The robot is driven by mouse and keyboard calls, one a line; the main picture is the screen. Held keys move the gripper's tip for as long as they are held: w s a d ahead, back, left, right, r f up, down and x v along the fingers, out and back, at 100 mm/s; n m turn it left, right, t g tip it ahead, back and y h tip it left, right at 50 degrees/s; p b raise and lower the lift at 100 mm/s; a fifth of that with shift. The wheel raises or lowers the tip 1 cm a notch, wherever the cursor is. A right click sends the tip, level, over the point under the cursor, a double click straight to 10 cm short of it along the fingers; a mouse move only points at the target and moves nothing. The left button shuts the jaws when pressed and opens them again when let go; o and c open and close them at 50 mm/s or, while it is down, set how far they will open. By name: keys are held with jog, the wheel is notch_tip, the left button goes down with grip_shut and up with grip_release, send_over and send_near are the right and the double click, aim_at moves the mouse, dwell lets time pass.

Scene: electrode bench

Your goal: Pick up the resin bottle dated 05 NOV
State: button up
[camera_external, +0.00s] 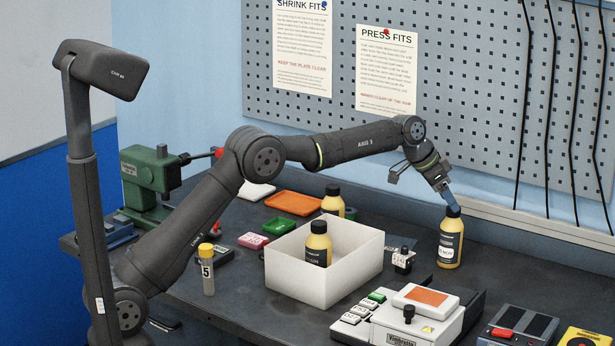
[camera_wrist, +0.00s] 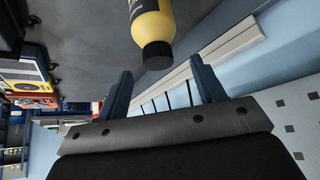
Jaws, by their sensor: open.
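A yellow bottle with a black cap and dark label (camera_external: 450,245) stands upright at the right rear of the bench. Its label seems to end in NOV; the day is too small to read surely. My gripper (camera_external: 451,204) is tilted at its cap. In the wrist view the gripper (camera_wrist: 162,68) is open, and the bottle's cap (camera_wrist: 156,52) lies just beyond and between the fingertips, not clasped. A second such bottle (camera_external: 318,246) stands in the white box, and a third (camera_external: 333,203) behind it; I cannot read their dates.
The white open box (camera_external: 351,279) stands mid-bench. A white labelled device (camera_external: 425,318) and a small black-and-white part (camera_external: 403,259) are near the bottle's front left. A yellow-capped tube marked 5 (camera_external: 207,272) stands at left. The pegboard wall (camera_external: 470,100) rises behind the bench.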

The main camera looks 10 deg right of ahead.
aim_at(452, 228)
jog(key=x, duration=0.4)
jog(key=shift+s+f, duration=0.1)
jog(key=shift+f, duration=0.2)
grip_shut()
